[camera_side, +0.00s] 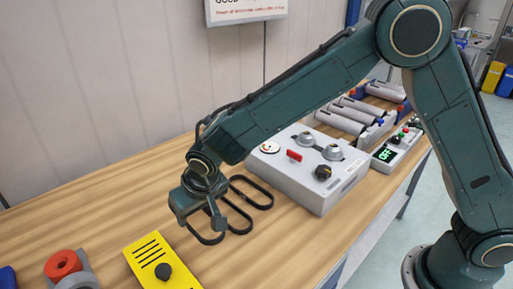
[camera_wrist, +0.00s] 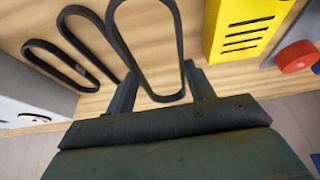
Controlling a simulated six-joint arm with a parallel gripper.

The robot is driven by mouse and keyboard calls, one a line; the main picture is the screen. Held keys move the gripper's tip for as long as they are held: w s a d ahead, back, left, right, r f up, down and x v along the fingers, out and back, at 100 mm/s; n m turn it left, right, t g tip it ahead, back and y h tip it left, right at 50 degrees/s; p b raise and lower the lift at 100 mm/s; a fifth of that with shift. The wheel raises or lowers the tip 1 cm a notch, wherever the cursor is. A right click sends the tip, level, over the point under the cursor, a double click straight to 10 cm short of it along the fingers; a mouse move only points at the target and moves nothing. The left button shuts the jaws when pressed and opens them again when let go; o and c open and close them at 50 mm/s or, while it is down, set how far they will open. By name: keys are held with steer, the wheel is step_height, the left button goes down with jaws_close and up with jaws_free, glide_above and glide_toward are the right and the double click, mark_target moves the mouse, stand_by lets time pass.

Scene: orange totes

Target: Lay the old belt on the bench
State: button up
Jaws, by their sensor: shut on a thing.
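My gripper (camera_side: 207,222) is low over the wooden bench (camera_side: 285,245), left of the grey machine. It is shut on a black looped belt (camera_side: 208,242). In the wrist view the held belt (camera_wrist: 181,50) is a long oval between my fingers (camera_wrist: 163,88). I cannot tell whether it touches the bench. Two similar black belts, one (camera_side: 268,202) nearer the machine and one (camera_side: 248,222) nearer my gripper, lie beside it. I cannot tell by looks which belt is old. The grey machine (camera_side: 315,190) has two round pulleys (camera_side: 333,153) on top and no belt around them.
A yellow slotted box (camera_side: 150,262) with a black knob is close to my gripper's left. A red round part (camera_side: 62,265) in a grey holder stands farther left. A control box (camera_side: 395,150) reading OFF and grey cylinders (camera_side: 345,118) are behind the machine.

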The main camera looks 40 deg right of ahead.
steer(key=shift+f, duration=1.45)
steer(key=shift+f, duration=1.95)
stand_by(0.4)
steer(key=o, duration=1)
steer(key=shift+o, duration=0.2)
steer(key=shift+r, duration=0.35)
steer(key=shift+r, duration=0.7)
steer(key=shift+r, duration=0.35)
steer(key=shift+r, duration=0.35)
steer(key=shift+r, duration=0.35)
